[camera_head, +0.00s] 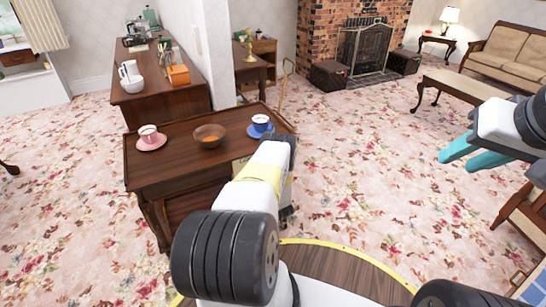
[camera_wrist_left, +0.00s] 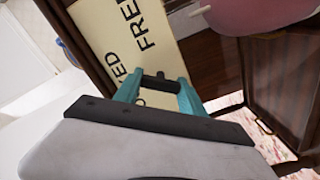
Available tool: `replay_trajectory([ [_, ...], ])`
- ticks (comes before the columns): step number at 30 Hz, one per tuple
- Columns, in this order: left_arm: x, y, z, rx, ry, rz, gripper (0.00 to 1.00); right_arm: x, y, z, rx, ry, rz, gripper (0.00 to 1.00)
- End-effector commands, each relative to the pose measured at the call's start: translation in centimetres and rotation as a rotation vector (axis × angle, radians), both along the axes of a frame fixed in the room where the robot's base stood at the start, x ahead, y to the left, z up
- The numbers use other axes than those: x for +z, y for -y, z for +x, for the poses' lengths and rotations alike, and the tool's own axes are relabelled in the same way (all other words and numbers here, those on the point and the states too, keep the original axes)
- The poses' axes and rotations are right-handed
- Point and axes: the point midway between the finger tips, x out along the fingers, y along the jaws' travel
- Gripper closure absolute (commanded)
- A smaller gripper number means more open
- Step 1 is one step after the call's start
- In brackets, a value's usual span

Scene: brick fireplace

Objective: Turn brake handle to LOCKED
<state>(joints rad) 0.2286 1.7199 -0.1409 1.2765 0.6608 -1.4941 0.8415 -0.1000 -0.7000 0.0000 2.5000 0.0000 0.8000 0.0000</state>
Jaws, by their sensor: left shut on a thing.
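The brake handle (camera_wrist_left: 158,81), a short dark bar, lies between the teal fingers of my left gripper (camera_wrist_left: 160,88) in the left wrist view. The gripper is shut on it. Behind it is a cream label plate (camera_wrist_left: 112,35) reading FREE at the top; lower letters ending in "ED" are partly covered by the gripper. In the head view my left arm reaches to the right end of the wooden tea cart (camera_head: 160,172) and hides the handle, the plate and the left fingers. My right gripper (camera_head: 463,158) is open and empty at the right, far from the cart.
The cart top carries a pink cup on a saucer (camera_head: 150,138), a brown bowl (camera_head: 208,136) and a blue cup (camera_head: 260,125). Behind it stand a sideboard (camera_head: 160,95) and a fireplace screen (camera_head: 362,50). A coffee table (camera_head: 455,86) stands right. Flowered carpet is clear between.

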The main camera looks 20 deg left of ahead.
Motion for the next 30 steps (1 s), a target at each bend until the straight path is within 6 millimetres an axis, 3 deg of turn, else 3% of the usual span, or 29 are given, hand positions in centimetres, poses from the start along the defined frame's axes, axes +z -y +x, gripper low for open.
replay_trajectory([
  [15, -0.16, -0.09, -0.1, 0.002, 0.333, -0.284, 0.93, 0.0, 0.0, 0.0, 0.0, 0.0, 0.0, 0.65],
  [30, -0.24, -0.06, -0.1, 0.001, 0.462, -0.395, 0.93, 0.0, 0.0, 0.0, 0.0, 0.0, 0.0, 0.65],
])
